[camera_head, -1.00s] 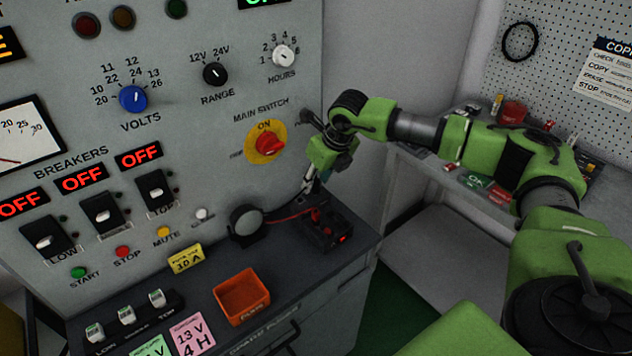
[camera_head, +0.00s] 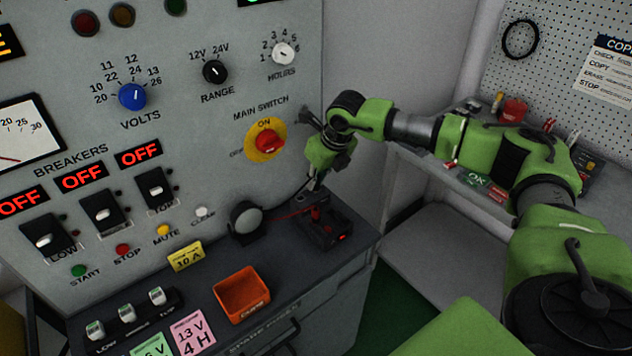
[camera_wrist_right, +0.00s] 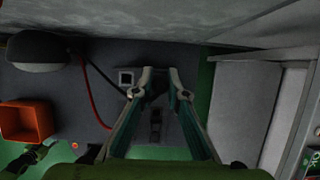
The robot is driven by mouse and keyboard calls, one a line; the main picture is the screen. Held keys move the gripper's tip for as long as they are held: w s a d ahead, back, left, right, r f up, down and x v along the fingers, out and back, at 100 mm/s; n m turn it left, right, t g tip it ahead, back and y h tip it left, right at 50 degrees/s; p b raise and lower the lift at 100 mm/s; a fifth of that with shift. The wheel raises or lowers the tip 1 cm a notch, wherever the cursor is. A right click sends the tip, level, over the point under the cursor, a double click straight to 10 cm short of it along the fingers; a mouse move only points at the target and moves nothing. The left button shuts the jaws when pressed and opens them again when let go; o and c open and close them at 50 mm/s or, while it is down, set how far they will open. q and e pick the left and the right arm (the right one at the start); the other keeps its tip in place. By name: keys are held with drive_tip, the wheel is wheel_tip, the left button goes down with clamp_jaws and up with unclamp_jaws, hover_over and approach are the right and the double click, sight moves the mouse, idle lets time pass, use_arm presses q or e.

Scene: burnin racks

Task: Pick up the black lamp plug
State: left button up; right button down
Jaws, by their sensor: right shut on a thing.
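My right gripper (camera_head: 313,186) is above the far end of the dark terminal block (camera_head: 338,243) on the bench, fingers pointing down. In the wrist view its fingertips (camera_wrist_right: 160,78) are close together on a small dark thing. A black cable (camera_wrist_right: 104,78) runs to them from the round lamp (camera_head: 246,216), so this appears to be the black lamp plug. The plug itself is mostly hidden by the fingers, and I cannot tell whether it is clear of the block. A red plug (camera_head: 316,214) stands in the block, with a red cable (camera_head: 287,216) from the lamp. My left gripper is not in view.
The grey control panel (camera_head: 215,125) rises close beside my right gripper, with the red main switch (camera_head: 270,142) nearby. An orange bin (camera_head: 241,296) stands on the bench left of the block. A cluttered shelf (camera_head: 440,172) is behind my right arm.

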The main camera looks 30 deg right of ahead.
drive_tip(key=shift+w+r, duration=0.1)
drive_tip(key=shift+r, duration=0.35)
use_arm(q)
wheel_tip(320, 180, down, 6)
drive_tip(key=b, duration=0.6)
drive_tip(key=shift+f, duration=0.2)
use_arm(e)
drive_tip(key=s+a+r, duration=0.2)
drive_tip(key=s+r, duration=0.9)
drive_tip(key=s, duration=0.3)
drive_tip(key=shift+a+r, duration=0.35)
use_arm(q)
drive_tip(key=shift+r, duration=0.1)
use_arm(e)
drive_tip(key=shift+w, duration=0.15)
